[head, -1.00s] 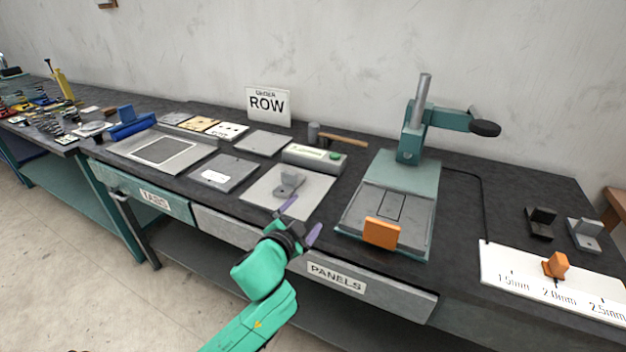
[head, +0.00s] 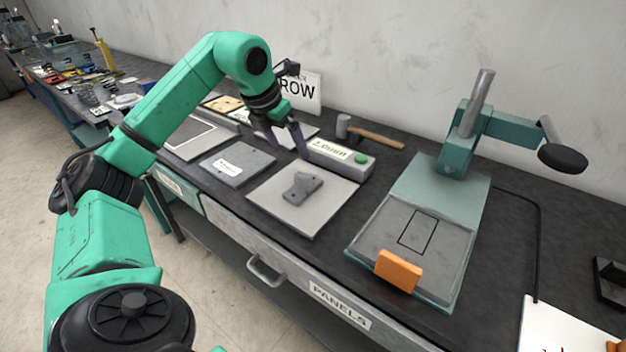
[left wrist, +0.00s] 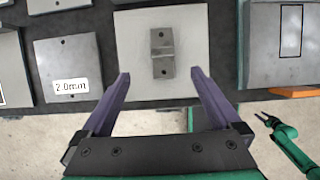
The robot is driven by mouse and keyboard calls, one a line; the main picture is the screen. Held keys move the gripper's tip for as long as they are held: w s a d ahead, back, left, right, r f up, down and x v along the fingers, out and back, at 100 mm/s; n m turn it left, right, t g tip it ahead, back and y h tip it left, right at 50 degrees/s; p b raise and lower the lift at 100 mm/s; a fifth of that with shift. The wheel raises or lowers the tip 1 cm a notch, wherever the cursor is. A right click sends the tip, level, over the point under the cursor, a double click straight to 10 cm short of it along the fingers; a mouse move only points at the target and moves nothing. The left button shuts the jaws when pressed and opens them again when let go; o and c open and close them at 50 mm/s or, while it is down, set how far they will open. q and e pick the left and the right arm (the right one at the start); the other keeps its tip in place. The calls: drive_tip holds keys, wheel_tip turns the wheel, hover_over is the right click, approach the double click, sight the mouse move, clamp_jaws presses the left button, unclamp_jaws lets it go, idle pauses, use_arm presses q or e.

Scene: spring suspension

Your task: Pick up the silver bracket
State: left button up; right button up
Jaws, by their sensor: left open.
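The silver bracket (head: 302,187) lies on a light grey square panel (head: 325,212) on the dark bench. In the left wrist view the bracket (left wrist: 162,55) shows a hole at each end and a raised part across its middle. My left gripper (head: 299,140) has its purple fingers pointing down, above and behind the bracket in the head view. In the left wrist view its fingers (left wrist: 160,75) are spread wide and empty, and the bracket lies ahead, between their lines. My right gripper (left wrist: 265,118) shows small at the right of that view; its jaw state is unclear.
A flat panel labelled 2.0mm (left wrist: 68,70) lies left of the bracket's panel. A box with a green button (head: 340,160) and a hammer (head: 370,135) are behind. A teal press (head: 425,235) with an orange block (head: 398,270) stands to the right.

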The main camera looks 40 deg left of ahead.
use_arm(q)
approach(302, 175)
wheel_tip(302, 175, down, 3)
drive_tip(key=p+x, duration=0.1)
drive_tip(key=x, duration=0.3)
drive_tip(key=w+p+x, duration=0.1)
drive_tip(key=x, duration=0.3)
drive_tip(key=shift+p, duration=0.3)
drive_tip(key=shift+w+f, duration=0.1)
drive_tip(key=shift+f, duration=0.15)
drive_tip(key=shift+r, duration=0.1)
clamp_jaws()
use_arm(e)
drive_tip(key=shift+s+r, duration=0.35)
drive_tip(key=shift+r, duration=0.25)
drive_tip(key=shift+s+r, duration=0.35)
drive_tip(key=shift+r, duration=0.2)
use_arm(q)
drive_tip(key=shift+r, duration=0.1)
